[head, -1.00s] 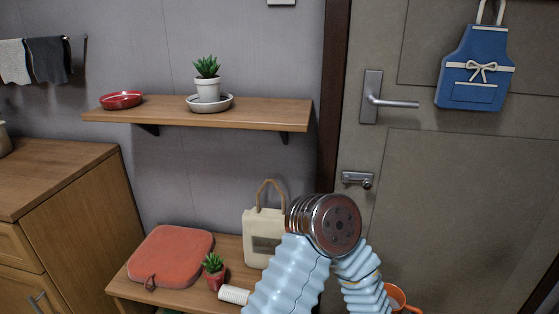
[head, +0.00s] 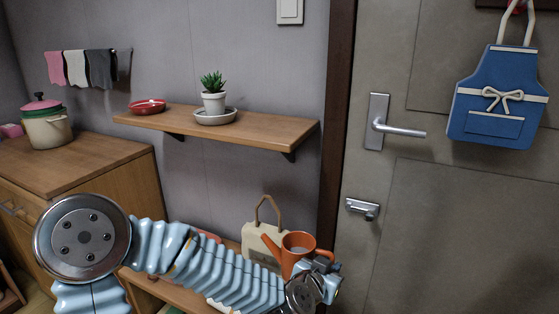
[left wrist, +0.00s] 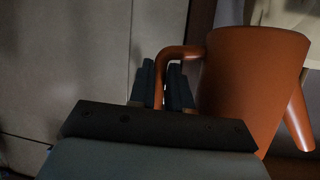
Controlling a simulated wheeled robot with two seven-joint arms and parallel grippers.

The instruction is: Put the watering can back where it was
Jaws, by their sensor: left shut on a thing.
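The orange watering can (head: 298,243) is upright in front of the cream bag, above the low bench, with its spout pointing left. My left gripper (head: 326,268) is at the can's right side, shut on its handle. In the left wrist view, the two dark fingers of my left gripper (left wrist: 165,85) close around the handle of the watering can (left wrist: 255,85). Whether the can touches the bench is hidden by my arm. My right gripper is not in view.
A wooden shelf (head: 265,130) holds a potted succulent (head: 213,98) on a saucer and a red dish (head: 147,106). A cream bag (head: 258,240) stands on the low bench (head: 185,298). A cabinet (head: 80,165) with a pot (head: 46,128) stands left, a door (head: 440,220) right.

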